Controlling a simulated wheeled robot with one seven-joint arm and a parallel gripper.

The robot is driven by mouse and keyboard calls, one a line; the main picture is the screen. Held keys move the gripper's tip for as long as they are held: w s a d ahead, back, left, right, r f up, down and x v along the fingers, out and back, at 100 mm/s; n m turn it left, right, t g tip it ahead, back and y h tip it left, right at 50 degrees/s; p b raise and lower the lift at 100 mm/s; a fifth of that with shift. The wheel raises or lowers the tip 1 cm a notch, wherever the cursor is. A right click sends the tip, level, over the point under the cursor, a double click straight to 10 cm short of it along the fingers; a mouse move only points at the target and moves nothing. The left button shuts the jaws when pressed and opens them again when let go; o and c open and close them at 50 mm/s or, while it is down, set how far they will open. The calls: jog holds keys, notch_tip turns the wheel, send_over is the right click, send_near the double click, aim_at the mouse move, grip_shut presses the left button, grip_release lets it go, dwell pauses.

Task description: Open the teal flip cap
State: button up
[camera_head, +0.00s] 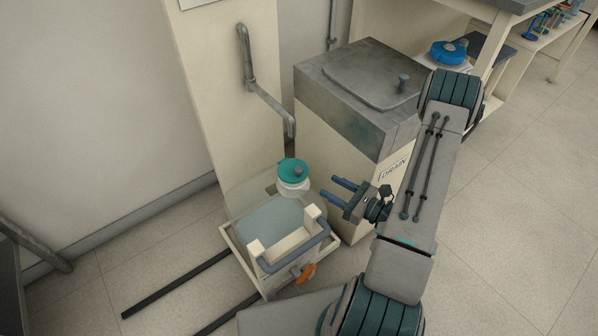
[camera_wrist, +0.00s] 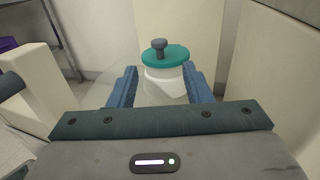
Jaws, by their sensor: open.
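The teal flip cap (camera_head: 292,170) sits shut on a white bottle neck (camera_head: 293,187), with a grey knob on its top. In the wrist view the cap (camera_wrist: 164,56) lies beyond my fingertips, roughly centred between them, with the white neck (camera_wrist: 165,82) below it. My gripper (camera_head: 344,189) is open and empty, its two blue fingers pointing left toward the bottle from the right. In the wrist view my gripper (camera_wrist: 160,75) shows a finger on each side of the neck; I cannot tell whether either touches it.
The bottle stands in a cream tray (camera_head: 236,264) with a grey handle and orange latch (camera_head: 304,274). The grey drain cabinet (camera_head: 345,130) stands close behind on the right. A bent pipe (camera_head: 268,95) hangs above the bottle. Two dark rails lie on the floor at left.

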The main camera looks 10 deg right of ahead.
aim_at(299, 168)
jog(key=b+x, duration=0.2)
jog(key=x, duration=1)
jog(key=shift+a, duration=0.15)
grip_shut()
jog(key=shift+r, duration=0.15)
